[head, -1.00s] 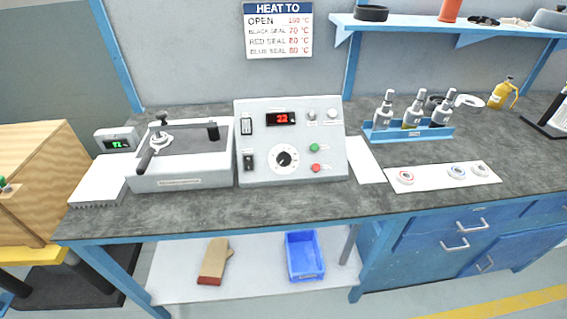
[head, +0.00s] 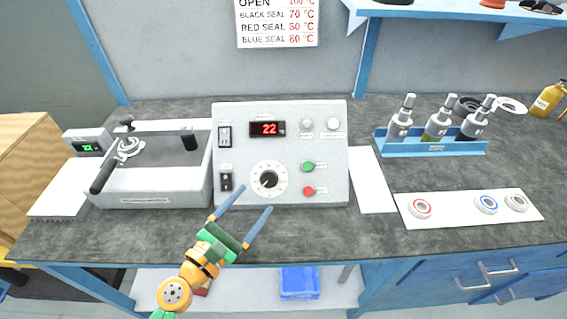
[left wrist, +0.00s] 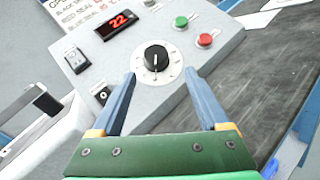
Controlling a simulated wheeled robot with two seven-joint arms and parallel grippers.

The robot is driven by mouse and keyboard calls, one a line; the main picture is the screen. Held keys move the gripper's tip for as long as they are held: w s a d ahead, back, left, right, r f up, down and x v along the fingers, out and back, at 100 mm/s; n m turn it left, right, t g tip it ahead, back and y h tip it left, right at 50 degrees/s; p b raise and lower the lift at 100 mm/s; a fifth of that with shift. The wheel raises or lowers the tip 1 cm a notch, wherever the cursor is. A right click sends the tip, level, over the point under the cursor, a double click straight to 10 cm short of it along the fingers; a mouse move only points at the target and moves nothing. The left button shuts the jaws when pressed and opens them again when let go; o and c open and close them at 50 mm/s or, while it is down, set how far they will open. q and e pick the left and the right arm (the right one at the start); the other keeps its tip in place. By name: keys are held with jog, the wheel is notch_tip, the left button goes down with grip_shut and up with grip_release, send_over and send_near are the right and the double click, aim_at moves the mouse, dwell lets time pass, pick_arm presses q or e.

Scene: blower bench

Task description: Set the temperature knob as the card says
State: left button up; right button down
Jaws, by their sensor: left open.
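The black temperature knob (head: 269,179) sits on a white dial on the front of the grey control box (head: 335,150). It also shows in the left wrist view (left wrist: 156,57), straight ahead between the fingers. A red display (head: 267,129) on the box reads 22. The wall card (head: 277,22) lists OPEN, black seal, red seal and blue seal with temperatures; its top is cut off. My right gripper is out of view.
A white unit with a black-handled lever (head: 103,175) stands left of the box. The box also has switches, a green button (head: 308,166) and a red button (head: 308,191). A blue rack (head: 430,149) of several bottles and a white strip with ring seals (head: 455,211) lie right.

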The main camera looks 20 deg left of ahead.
aim_at(265, 185)
pick_arm(q)
jog(key=shift+w+r+p, duration=0.25)
jog(key=shift+w+p, duration=0.05)
jog(key=shift+w, duration=0.4)
jog(key=shift+w+d+r+p, duration=0.1)
jog(key=shift+w+r+p, duration=0.35)
jog(key=shift+p, duration=0.05)
jog(key=x, duration=0.2)
jog(key=shift+w+d+f, duration=0.2)
jog(key=shift+w+f, duration=0.2)
jog(key=shift+w, duration=0.05)
jog(key=shift+s, duration=0.2)
jog(key=c, duration=0.3)
grip_shut()
jog(key=shift+w+a+r+m+g+h+p, duration=0.15)
jog(key=shift+r+m+g+h+p, duration=0.1)
jog(key=shift+m+g+h+p, duration=0.45)
jog(key=shift+s+a+r+m+g+h+p, duration=0.1)
jog(key=shift+a+r+m+g+h+p, duration=0.25)
jog(key=shift+m, duration=0.65)
jog(key=shift+w+m+g+h+p, duration=0.2)
jog(key=shift+m+g+h+p, duration=0.7)
jog(key=shift+m+g, duration=0.85)
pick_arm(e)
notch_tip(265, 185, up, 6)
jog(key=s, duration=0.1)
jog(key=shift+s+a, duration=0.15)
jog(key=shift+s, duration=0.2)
pick_arm(q)
jog(key=shift+m, duration=0.35)
